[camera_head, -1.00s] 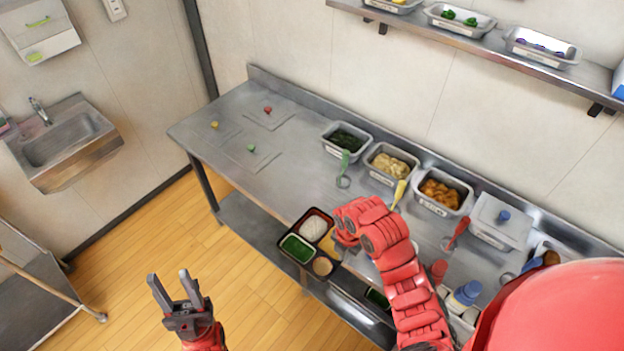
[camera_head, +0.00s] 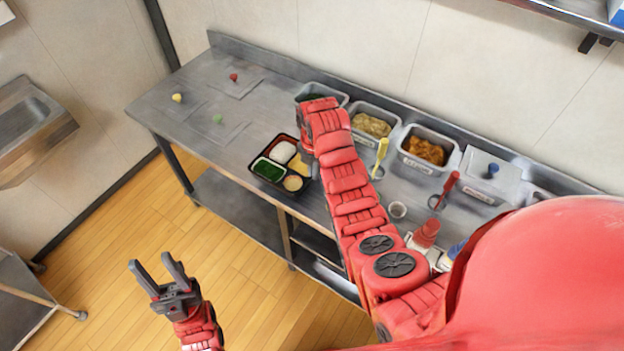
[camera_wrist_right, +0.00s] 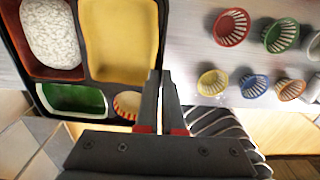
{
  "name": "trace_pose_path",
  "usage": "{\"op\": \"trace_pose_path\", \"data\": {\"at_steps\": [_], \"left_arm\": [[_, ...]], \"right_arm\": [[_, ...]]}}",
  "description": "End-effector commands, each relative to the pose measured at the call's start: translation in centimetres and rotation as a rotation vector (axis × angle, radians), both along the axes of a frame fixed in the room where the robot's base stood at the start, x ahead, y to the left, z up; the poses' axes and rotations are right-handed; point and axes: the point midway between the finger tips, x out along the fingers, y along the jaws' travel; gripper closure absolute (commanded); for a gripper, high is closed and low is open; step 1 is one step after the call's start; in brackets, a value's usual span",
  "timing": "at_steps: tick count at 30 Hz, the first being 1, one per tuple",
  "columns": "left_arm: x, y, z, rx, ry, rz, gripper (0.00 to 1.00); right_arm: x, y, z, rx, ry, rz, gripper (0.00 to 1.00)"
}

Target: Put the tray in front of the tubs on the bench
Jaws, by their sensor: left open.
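The black tray (camera_head: 268,181) holds white, green, yellow and tan food in its compartments. It is over the bench's front edge, below the tubs in the picture; I cannot tell whether it touches the bench. In the right wrist view, my right gripper (camera_wrist_right: 160,82) has its fingers close together on the side wall of the tray (camera_wrist_right: 17,42). My right arm hides this gripper in the head view. The tubs are a dark green-filled one (camera_head: 344,98), partly hidden by my arm, a pale yellow-filled one (camera_head: 397,124) and an orange-filled one (camera_head: 418,167). My left gripper (camera_head: 153,264) is open and empty over the floor.
The steel bench (camera_head: 165,125) has free room at its left, with small yellow (camera_head: 177,98), red (camera_head: 233,77) and green (camera_head: 217,119) items there. A lidded tub (camera_head: 487,185) stands at the right. The right wrist view shows several coloured baskets (camera_wrist_right: 231,27).

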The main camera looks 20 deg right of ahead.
Motion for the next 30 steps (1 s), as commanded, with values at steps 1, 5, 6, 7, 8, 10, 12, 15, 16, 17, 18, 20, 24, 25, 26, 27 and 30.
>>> {"op": "trace_pose_path", "data": {"at_steps": [1,5,6,7,8,10,12,15,16,17,18,20,24,25,26,27,30], "left_arm": [[0.0,0.0,0.5,0.000,0.001,0.000,0.54],[0.0,0.0,0.6,0.000,0.001,0.000,0.54],[0.0,0.0,0.6,0.000,0.001,0.000,0.54],[0.0,0.0,0.7,0.000,0.001,0.000,0.54],[0.0,0.0,0.7,0.000,0.001,0.000,0.54],[0.0,0.0,1.1,0.000,0.001,0.000,0.54],[0.0,0.0,1.9,0.000,0.001,0.000,0.54],[0.0,0.0,2.6,0.000,0.001,0.000,0.54],[0.0,0.0,2.7,0.000,0.001,0.000,0.54],[0.0,0.0,2.8,0.000,0.001,0.000,0.54],[0.0,0.0,3.0,0.000,0.001,0.000,0.54],[0.0,0.0,3.1,0.000,0.001,0.000,0.54],[0.0,0.0,3.1,0.000,0.001,0.000,0.54],[0.0,0.0,3.1,0.000,0.001,0.000,0.54],[0.0,0.0,3.0,0.000,0.001,0.000,0.54],[0.0,0.0,3.0,0.000,0.001,0.000,0.54],[0.0,0.0,3.0,0.000,0.001,0.000,0.54]], "right_arm": [[0.4,0.0,0.3,0.000,0.001,-0.001,1.00],[0.8,-0.1,0.1,-0.001,0.002,-0.001,1.00],[1.0,-0.1,0.1,-0.001,0.000,-0.001,1.00],[1.0,-0.1,0.1,-0.001,-0.001,0.000,1.00],[1.1,-0.1,0.1,-0.001,-0.001,0.000,1.00],[1.2,-0.1,0.0,-0.001,0.002,0.000,1.00],[1.1,0.0,-0.6,0.000,0.006,0.001,1.00],[1.1,0.0,-1.9,0.001,0.007,0.001,1.00],[1.2,0.0,-2.1,0.000,0.004,0.001,1.00],[1.2,0.0,-2.4,0.000,0.003,0.000,1.00],[1.1,0.0,-2.8,0.000,0.006,0.000,1.00],[1.1,0.0,-3.2,0.001,0.004,0.000,1.00],[1.2,-0.1,-3.6,-0.001,-0.001,0.000,1.00],[1.2,-0.1,-3.6,-0.002,-0.001,0.000,1.00],[1.2,-0.1,-3.6,-0.002,-0.001,0.000,1.00],[1.2,-0.1,-3.6,-0.001,-0.002,0.000,1.00],[1.2,-0.1,-3.6,-0.002,-0.001,0.000,1.00]]}}
